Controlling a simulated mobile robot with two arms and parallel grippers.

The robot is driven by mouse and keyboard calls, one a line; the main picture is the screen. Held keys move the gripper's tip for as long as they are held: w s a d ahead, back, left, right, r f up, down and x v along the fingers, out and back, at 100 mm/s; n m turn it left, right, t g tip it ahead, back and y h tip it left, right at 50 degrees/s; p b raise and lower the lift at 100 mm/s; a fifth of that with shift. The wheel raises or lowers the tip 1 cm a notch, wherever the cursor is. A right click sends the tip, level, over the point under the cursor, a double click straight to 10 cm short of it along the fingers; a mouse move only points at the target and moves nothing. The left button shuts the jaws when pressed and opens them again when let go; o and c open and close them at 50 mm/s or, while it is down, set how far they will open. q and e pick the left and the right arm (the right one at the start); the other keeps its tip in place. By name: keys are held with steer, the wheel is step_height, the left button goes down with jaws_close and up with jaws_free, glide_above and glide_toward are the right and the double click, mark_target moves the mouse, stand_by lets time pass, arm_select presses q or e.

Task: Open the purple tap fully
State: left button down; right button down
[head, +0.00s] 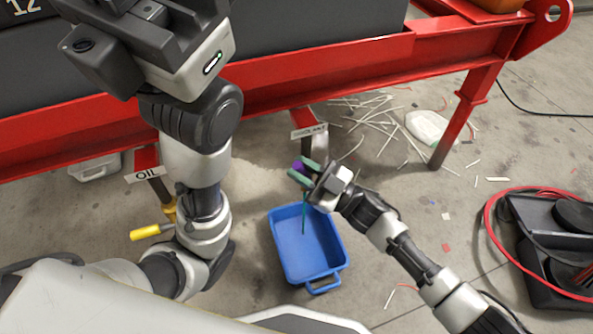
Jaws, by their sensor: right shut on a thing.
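The purple tap (298,165) is mostly hidden between the green-tipped fingers of my right gripper (305,173). That gripper is shut on it, beneath a label (309,131) on the red frame. A thin teal streak (304,218) runs from below the gripper down to the blue bin (337,262). It looks like liquid, but it is too fine to be sure. How far the tap is turned cannot be told. My left arm is raised at the left, its upper end close to the camera; its fingers cannot be made out.
The red skid frame (355,66) crosses above. A yellow-handled tap (146,232) hangs under the OIL label (144,175) at left. White scraps and sticks (375,121) litter the floor. A dark machine with a red hose (550,240) stands at right.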

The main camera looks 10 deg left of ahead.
steer(key=shift+w+d+r+m+t+y, duration=0.15)
steer(key=shift+d+m+t+y, duration=0.15)
steer(key=shift+m+t, duration=0.25)
steer(key=c, duration=1)
jaws_free()
